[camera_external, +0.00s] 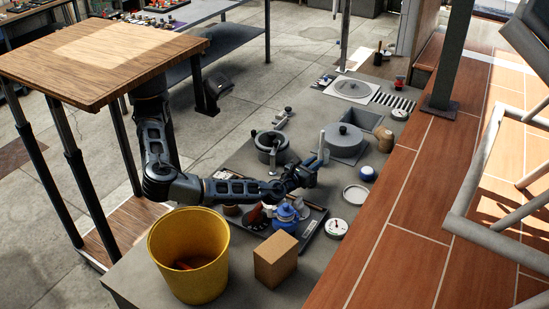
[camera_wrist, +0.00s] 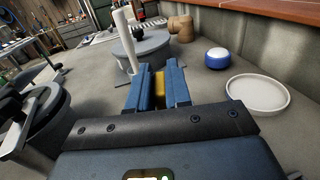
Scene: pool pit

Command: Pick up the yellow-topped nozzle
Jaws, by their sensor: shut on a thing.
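My gripper (camera_wrist: 157,82) is shut on the yellow-topped nozzle (camera_wrist: 159,84). In the wrist view only a narrow yellow part of the nozzle shows between the two blue fingers; the rest of it is hidden. In the external view my gripper (camera_external: 318,162) is over the grey counter, between the dark pot on the left and the large grey lidded pot on the right. The nozzle cannot be made out there. Whether it is clear of the counter I cannot tell.
A white upright cylinder (camera_wrist: 125,40) stands close to the left of my fingers. The grey lidded pot (camera_external: 343,140) is beyond. A white dish (camera_wrist: 258,93) and blue-and-white round jar (camera_wrist: 217,58) are to the right. A tray (camera_external: 314,238), yellow bucket (camera_external: 188,256) and cardboard box (camera_external: 275,261) are nearer the external camera.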

